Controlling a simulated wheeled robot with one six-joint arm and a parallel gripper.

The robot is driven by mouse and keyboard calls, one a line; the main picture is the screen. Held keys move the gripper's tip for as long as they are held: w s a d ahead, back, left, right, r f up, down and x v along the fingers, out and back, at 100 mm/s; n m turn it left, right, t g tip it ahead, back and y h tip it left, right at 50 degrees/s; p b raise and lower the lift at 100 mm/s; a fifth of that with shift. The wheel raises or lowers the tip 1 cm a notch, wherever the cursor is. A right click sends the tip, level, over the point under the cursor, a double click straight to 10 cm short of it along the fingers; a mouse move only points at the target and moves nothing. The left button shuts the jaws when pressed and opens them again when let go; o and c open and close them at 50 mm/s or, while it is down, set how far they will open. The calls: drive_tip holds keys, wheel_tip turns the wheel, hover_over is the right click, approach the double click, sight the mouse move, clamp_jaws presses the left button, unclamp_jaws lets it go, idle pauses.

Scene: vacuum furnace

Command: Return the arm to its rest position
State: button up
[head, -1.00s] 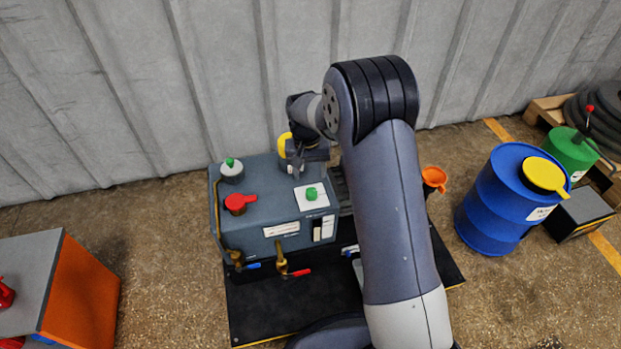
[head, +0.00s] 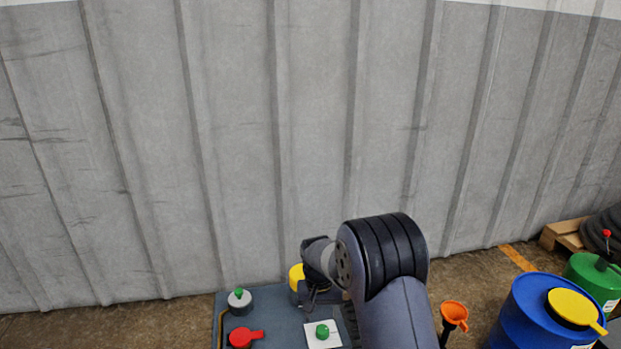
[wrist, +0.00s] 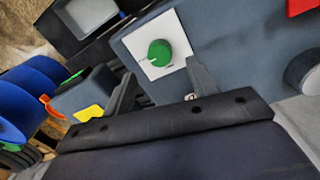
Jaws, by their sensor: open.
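My gripper (wrist: 163,85) shows in the wrist view with its two fingers apart and nothing between them. Beyond the fingers is a green knob (wrist: 159,53) on a white plate, on the blue-grey machine housing (wrist: 220,35). In the head view my arm is bent over the right side of the housing (head: 280,318), and my gripper (head: 322,296) hangs above its top. It is close to a yellow-topped part (head: 296,278) and behind the green knob (head: 322,332). The fingertips are hard to make out there.
On the housing are a red handle (head: 244,338) and a grey cap with a green top (head: 240,302). To the right stand an orange funnel (head: 454,312), a blue drum (head: 530,315) and a green can (head: 594,280). A corrugated wall (head: 310,120) closes off the back.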

sight(322, 330)
drive_tip(key=f, duration=0.3)
drive_tip(key=f+b, duration=0.1)
drive_tip(key=f, duration=0.2)
drive_tip(key=shift+d+b, duration=0.2)
drive_tip(key=shift+b, duration=0.1)
drive_tip(key=shift+r, duration=0.1)
drive_tip(key=shift+n, duration=0.3)
